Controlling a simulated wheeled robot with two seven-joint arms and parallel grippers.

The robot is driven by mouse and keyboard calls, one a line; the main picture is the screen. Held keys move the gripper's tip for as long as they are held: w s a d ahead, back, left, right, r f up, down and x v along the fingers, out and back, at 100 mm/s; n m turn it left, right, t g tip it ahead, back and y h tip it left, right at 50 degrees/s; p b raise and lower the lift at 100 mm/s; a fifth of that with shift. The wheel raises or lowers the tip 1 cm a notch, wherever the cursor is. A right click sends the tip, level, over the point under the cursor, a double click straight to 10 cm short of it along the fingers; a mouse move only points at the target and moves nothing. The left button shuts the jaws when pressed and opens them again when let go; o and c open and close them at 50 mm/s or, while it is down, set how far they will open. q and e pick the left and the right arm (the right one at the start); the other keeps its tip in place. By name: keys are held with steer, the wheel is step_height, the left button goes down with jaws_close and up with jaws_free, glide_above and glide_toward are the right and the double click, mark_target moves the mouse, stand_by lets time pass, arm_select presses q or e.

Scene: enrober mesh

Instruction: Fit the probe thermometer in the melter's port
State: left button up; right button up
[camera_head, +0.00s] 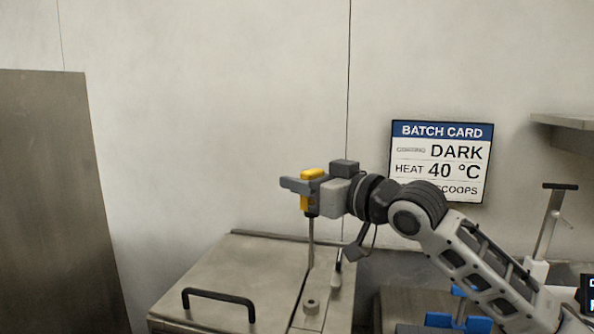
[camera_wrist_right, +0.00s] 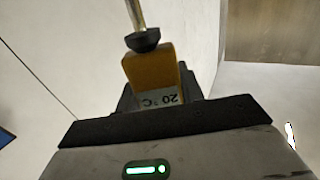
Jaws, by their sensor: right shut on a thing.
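The probe thermometer (camera_head: 312,178) has a yellow head and a thin metal stem pointing down. My right gripper (camera_head: 305,187) is shut on its yellow head and holds it upright above the melter (camera_head: 232,277). In the right wrist view the yellow head (camera_wrist_right: 152,72) shows a 20 °C display between the fingers, with a black collar and the stem beyond. A small round fitting (camera_head: 311,306), which looks like the port, stands on the melter's top below the stem. The stem's lower end appears near the lid, apart from this fitting; the exact gap is unclear. My left gripper is out of view.
The melter's lid has a black handle (camera_head: 219,300). A batch card (camera_head: 440,160) on the wall reads DARK, HEAT 40 °C. A metal panel (camera_head: 55,200) stands at left, and a shelf (camera_head: 565,122) juts out at right. Blue items (camera_head: 458,318) lie below my right arm.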

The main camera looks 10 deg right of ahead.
mark_target(306, 213)
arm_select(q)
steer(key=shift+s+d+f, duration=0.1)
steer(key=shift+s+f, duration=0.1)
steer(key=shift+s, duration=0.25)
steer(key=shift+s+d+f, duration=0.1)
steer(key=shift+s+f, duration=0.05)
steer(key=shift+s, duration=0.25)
arm_select(e)
steer(key=shift+s+r, duration=0.15)
steer(key=shift+s, duration=0.15)
steer(key=shift+d, duration=0.1)
steer(key=shift+f+b, duration=0.7)
steer(key=shift+f, duration=0.5)
step_height(306, 213, down, 2)
steer(key=shift+f+b, duration=0.2)
steer(key=shift+b, duration=0.4)
steer(key=shift+f, duration=0.5)
arm_select(q)
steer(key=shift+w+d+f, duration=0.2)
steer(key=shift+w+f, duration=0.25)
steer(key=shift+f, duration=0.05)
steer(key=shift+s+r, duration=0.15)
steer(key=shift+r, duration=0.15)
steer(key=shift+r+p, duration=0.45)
steer(key=shift+p, duration=0.2)
